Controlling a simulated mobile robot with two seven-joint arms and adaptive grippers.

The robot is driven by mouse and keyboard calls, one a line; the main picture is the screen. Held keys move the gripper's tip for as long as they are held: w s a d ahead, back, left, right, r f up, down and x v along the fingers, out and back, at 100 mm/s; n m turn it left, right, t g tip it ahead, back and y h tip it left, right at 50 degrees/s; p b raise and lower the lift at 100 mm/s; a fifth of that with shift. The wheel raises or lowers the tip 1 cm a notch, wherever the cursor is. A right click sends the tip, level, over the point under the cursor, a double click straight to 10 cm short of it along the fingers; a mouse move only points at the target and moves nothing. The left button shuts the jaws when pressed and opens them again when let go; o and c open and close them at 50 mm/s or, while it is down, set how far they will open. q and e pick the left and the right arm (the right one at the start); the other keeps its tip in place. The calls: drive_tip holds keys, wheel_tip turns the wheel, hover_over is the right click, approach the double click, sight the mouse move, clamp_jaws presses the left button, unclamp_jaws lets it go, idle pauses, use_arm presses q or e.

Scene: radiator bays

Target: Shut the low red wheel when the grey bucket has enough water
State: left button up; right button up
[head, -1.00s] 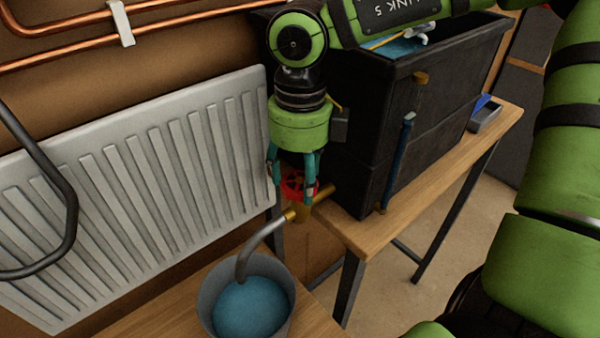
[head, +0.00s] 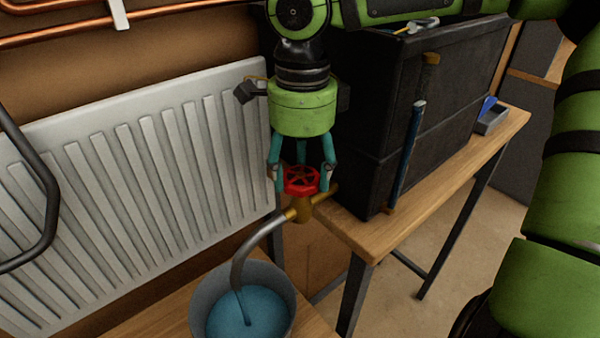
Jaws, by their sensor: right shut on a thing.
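The low red wheel (head: 301,180) sits on top of a brass tap (head: 304,209) at the corner of the wooden bench. My right gripper (head: 301,176) points straight down, its teal fingers closed around the wheel's rim. A grey curved spout (head: 250,245) runs from the tap down into the grey bucket (head: 205,287). Blue water (head: 262,312) stands in the bucket, its surface below the rim. A thin dark blue stream (head: 244,308) runs from the spout's end to the water. My left gripper is not in view.
A white radiator (head: 150,165) stands close to the left against the brown wall.

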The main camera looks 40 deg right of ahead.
sight(305, 175)
drive_tip(key=shift+s+d+f+n, duration=0.1)
drive_tip(key=shift+f+n, duration=0.1)
drive_tip(key=shift+n, duration=0.9)
drive_tip(key=o, duration=0.9)
drive_tip(key=shift+o, duration=1.2)
drive_tip(key=shift+d, duration=0.2)
drive_tip(key=shift+r, duration=0.1)
drive_tip(key=shift+a+r, duration=0.15)
drive_tip(key=shift+r, duration=0.3)
wheel_tip(305, 175, up, 11)
